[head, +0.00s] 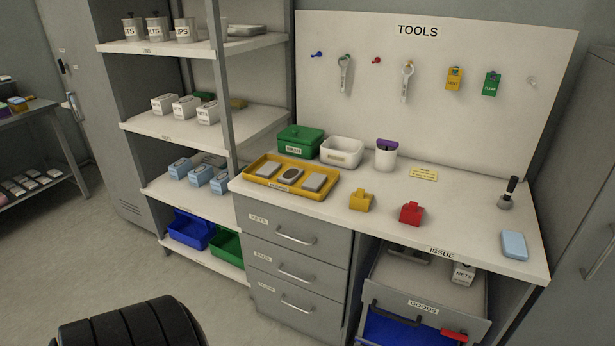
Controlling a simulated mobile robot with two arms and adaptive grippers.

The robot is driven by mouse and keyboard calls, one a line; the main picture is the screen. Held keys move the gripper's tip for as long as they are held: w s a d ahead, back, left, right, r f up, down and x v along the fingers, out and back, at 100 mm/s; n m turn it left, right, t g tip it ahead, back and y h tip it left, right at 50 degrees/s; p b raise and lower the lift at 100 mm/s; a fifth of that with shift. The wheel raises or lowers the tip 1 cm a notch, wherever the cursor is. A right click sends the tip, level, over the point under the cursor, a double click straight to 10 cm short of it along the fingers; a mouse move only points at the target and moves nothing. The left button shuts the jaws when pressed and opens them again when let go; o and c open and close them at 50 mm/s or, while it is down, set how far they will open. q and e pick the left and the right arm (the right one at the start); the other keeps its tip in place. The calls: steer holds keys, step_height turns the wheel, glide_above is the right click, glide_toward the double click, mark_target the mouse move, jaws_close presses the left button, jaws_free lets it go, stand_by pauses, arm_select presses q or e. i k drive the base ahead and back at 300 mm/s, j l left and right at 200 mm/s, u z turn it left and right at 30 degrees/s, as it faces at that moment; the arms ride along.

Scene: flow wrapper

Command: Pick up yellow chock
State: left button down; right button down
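The yellow chock (361,201) is a small block with a raised tab. It sits on the white worktop (450,216) near its front edge, between the yellow tray and a red chock (411,213). Nothing covers it. Neither of my grippers shows in the head view. A black ribbed rounded part, probably mine, shows at the bottom left, far from the chock.
A yellow tray (249,178) with grey items lies left of the chock. Behind are a green box (301,139), a white bin (342,151) and a white cup (386,159). Below, an open drawer labelled GOODS (423,304) juts out. Floor in front is clear.

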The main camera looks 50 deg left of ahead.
mark_target(360, 201)
steer(key=i+j+u, duration=0.1)
steer(key=j+u, duration=0.3)
steer(key=i+j+u, duration=0.15)
steer(key=j+u, duration=0.25)
